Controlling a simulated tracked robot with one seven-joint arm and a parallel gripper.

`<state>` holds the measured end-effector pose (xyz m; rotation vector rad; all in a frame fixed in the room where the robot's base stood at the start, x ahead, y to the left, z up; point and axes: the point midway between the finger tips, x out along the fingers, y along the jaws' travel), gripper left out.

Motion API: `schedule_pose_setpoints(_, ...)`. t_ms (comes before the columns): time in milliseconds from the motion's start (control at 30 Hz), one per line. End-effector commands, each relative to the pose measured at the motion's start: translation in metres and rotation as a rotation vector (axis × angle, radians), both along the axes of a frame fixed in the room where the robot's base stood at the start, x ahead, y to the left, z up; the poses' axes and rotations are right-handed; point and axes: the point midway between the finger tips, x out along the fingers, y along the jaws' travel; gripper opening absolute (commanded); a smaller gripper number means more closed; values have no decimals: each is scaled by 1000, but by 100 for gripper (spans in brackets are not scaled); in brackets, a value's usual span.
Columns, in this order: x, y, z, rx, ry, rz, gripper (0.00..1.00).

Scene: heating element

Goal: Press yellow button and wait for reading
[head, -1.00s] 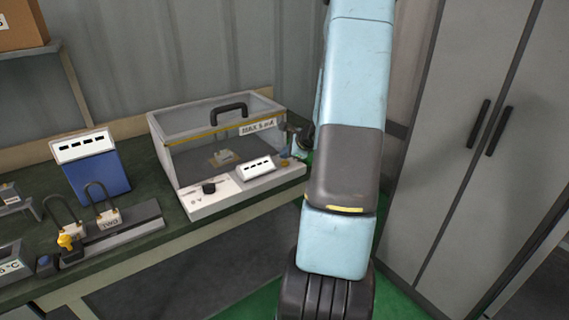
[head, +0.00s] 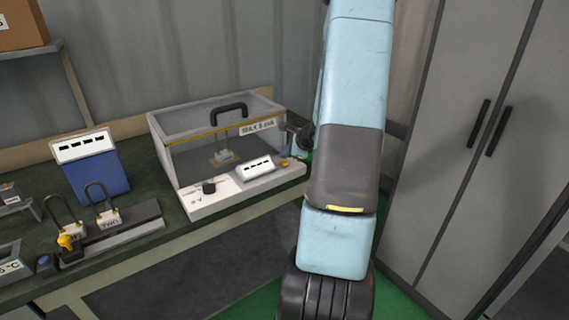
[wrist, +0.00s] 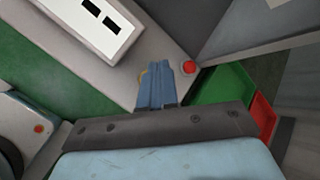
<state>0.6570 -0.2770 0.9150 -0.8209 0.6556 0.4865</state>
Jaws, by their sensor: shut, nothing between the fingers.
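The yellow button (head: 285,162) is at the right end of the grey front panel of a clear-lidded box (head: 205,194), beside a white display (head: 257,167) showing only dark dashes. In the wrist view, my gripper (wrist: 161,67) is shut and empty, its blue fingertips over this panel. A sliver of yellow (wrist: 142,77), apparently the button, shows at the left edge of the fingers; the rest is hidden. I cannot tell whether the fingertips touch it or press it. The display also shows in the wrist view (wrist: 92,22).
A red button (wrist: 189,67) is just right of my fingertips in the wrist view. A black knob (head: 209,187) is on the panel's left. A blue meter (head: 98,172) and padlocks (head: 108,217) stand left on the bench. Grey cabinets (head: 450,150) stand at right.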

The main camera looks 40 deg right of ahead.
Motion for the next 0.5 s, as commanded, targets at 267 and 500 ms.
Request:
schedule_pose_setpoints(267,0,0,-3,1,1,0,0)
schedule_pose_setpoints(500,0,0,-7,0,0,0,0)
